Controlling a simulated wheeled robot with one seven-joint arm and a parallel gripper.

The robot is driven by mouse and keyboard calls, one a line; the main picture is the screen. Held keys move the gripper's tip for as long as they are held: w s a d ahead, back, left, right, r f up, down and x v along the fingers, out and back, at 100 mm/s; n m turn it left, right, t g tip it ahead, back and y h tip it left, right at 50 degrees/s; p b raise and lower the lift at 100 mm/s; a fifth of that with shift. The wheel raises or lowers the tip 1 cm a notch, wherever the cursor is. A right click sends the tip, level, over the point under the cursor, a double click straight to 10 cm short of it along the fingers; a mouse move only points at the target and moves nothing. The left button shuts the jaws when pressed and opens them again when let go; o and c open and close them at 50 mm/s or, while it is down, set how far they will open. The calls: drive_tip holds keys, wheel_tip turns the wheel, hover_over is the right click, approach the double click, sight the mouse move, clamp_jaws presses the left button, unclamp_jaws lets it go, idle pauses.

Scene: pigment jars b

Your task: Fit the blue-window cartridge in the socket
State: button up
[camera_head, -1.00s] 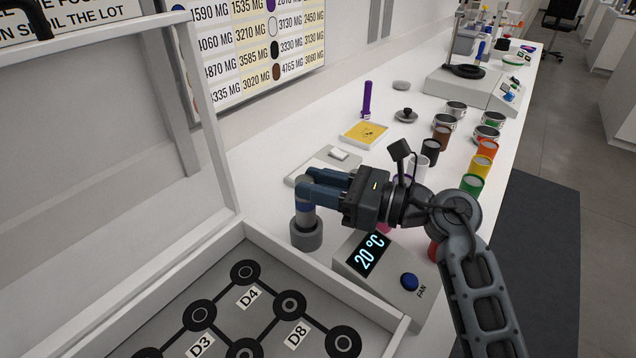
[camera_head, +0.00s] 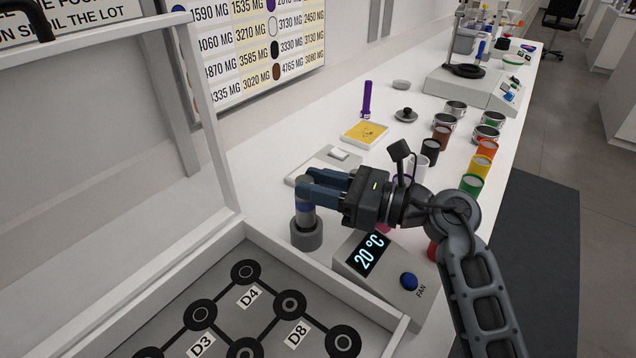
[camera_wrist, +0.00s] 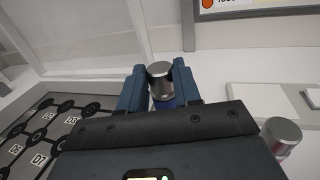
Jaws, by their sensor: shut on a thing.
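The blue-window cartridge (camera_head: 305,212) is a grey cylinder with a blue band, upright at the socket (camera_head: 306,236), a dark grey round holder on the white bench. The cartridge's lower end is hidden by the socket's rim, so I cannot tell how deep it sits. My gripper (camera_head: 312,190) comes in from the right, level, and is shut on the cartridge near its top. In the wrist view, the cartridge's silver cap (camera_wrist: 160,69) shows between the two blue fingers, with some blue below it.
A tray (camera_head: 228,305) with round black-ringed wells and a raised clear lid stands at the front left. A fan control box (camera_head: 385,275) reading 20 °C is just right of the socket. Several pigment jars (camera_head: 472,184) line the bench at right.

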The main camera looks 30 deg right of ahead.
drive_tip(key=shift+f+b, duration=1.05)
drive_tip(key=shift+f, duration=0.35)
drive_tip(key=o, duration=1.1)
drive_tip(key=shift+o, duration=0.2)
drive_tip(key=shift+s+f, duration=0.1)
drive_tip(key=shift+b+v, duration=0.75)
drive_tip(key=shift+v, duration=3.1)
drive_tip(key=shift+d+r, duration=0.1)
drive_tip(key=shift+r, duration=0.1)
